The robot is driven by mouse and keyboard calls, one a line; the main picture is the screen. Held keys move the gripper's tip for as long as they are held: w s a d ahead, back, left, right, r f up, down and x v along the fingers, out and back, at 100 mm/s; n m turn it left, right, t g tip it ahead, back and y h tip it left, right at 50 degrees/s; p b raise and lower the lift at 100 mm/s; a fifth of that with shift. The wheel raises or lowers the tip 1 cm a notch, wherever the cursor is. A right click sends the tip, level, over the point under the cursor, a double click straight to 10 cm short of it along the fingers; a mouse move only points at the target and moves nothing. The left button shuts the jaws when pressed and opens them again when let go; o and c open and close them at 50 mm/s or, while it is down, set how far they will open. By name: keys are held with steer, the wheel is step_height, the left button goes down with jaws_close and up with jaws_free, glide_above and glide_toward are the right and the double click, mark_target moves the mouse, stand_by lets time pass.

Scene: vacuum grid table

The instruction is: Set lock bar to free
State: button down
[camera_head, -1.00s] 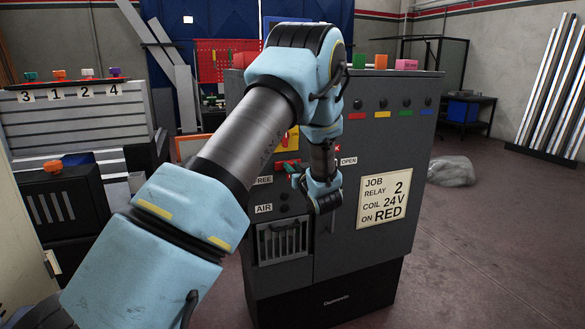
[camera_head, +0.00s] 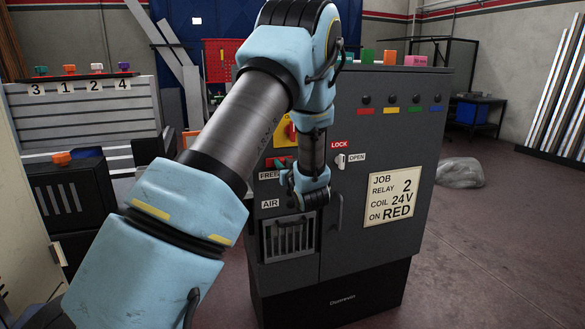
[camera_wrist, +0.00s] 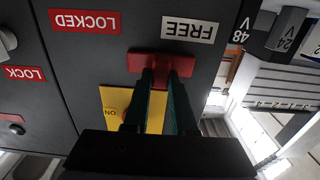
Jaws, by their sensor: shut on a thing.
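The lock bar is a small red bar (camera_wrist: 160,64) on the dark cabinet front, with the white FREE label (camera_wrist: 189,28) directly beside it in the upside-down wrist view. The red LOCKED label (camera_wrist: 84,21) is farther to the left there. My gripper (camera_wrist: 163,77) has its two dark green fingers closed on the red bar. In the head view, part of the red bar (camera_head: 281,162) shows just above the FREE label (camera_head: 269,175).
A yellow plate (camera_wrist: 110,101) with an ON mark lies behind my fingers. A white handle (camera_head: 340,162) sits between red LOCK and white OPEN labels. The cabinet also has an AIR label (camera_head: 270,204), a vent (camera_head: 290,238) and a job card (camera_head: 393,195).

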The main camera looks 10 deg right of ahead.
steer(key=c, duration=0.7)
jaws_free()
steer(key=s, duration=0.3)
steer(key=s+d+b, duration=0.1)
steer(key=s, duration=0.3)
steer(key=s+b, duration=0.1)
steer(key=s, duration=0.2)
steer(key=shift+s+d, duration=0.15)
steer(key=shift+s, duration=0.2)
steer(key=a+f+m+g+h+p, duration=0.1)
steer(key=a+f+g+h+p, duration=0.15)
steer(key=a+g, duration=0.5)
steer(key=s+a+g, duration=0.3)
steer(key=s+a, duration=0.2)
steer(key=s, duration=0.2)
steer(key=s+a+m+g+p, duration=0.1)
steer(key=s+a+g, duration=0.1)
steer(key=s+a, duration=0.3)
steer(key=s+a+g+p, duration=0.1)
steer(key=s+a+g, duration=0.2)
steer(key=s+a, duration=0.2)
steer(key=shift+s+r+m+g, duration=0.15)
steer(key=shift+s+m+g, duration=0.2)
steer(key=shift+s, duration=1.5)
